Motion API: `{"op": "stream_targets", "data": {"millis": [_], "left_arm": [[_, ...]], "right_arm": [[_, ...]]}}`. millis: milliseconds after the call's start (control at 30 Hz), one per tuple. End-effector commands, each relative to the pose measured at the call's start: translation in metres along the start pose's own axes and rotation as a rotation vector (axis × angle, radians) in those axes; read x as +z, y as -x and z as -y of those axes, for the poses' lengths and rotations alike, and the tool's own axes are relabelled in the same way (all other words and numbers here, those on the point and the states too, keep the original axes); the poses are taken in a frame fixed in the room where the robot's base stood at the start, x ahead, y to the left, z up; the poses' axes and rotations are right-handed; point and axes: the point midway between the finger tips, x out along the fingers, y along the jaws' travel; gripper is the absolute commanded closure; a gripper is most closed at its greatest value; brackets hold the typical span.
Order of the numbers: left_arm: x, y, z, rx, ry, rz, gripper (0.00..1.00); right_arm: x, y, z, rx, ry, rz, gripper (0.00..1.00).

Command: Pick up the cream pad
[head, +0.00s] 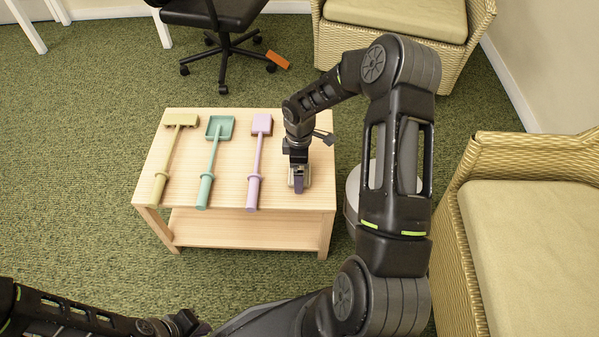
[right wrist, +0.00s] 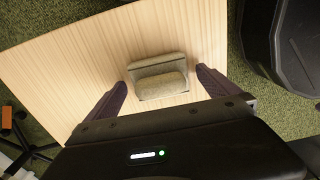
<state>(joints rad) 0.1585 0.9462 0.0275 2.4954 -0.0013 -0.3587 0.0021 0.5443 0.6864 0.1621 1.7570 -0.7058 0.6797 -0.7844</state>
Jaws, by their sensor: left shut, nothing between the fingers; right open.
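The cream pad (right wrist: 163,86), a small beige-grey block with a raised part on a flat base, lies on the wooden table (right wrist: 70,75). In the right wrist view it sits between the two purple fingers of my right gripper (right wrist: 161,79), which are open with a gap on each side. In the head view my right gripper (head: 299,183) reaches down over the table's right end and hides most of the pad. My left gripper (head: 188,324) is shut and empty at the bottom edge, away from the table.
A yellow-green tool (head: 167,150), a teal scoop (head: 213,150) and a lilac tool (head: 258,150) lie side by side left of my right gripper. Wicker armchairs stand at the right (head: 530,220) and back (head: 400,15). An office chair (head: 220,35) is behind the table.

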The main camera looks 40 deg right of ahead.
Motion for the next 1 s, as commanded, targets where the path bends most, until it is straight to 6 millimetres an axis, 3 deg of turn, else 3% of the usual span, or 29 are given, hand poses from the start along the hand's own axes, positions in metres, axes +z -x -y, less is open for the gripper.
{"op": "stream_targets", "data": {"millis": [67,800,1000], "left_arm": [[0.0000,0.0000,0.0000,0.000,0.000,0.000,1.00],[0.0000,0.0000,0.0000,0.000,0.000,0.000,1.00],[0.0000,0.0000,0.0000,0.000,0.000,0.000,1.00]], "right_arm": [[0.0000,0.0001,0.0000,0.000,0.000,0.000,0.02],[0.0000,0.0001,-0.0001,0.000,0.000,0.000,0.62],[0.0000,0.0003,-0.0001,0.000,0.000,0.000,0.64]]}}
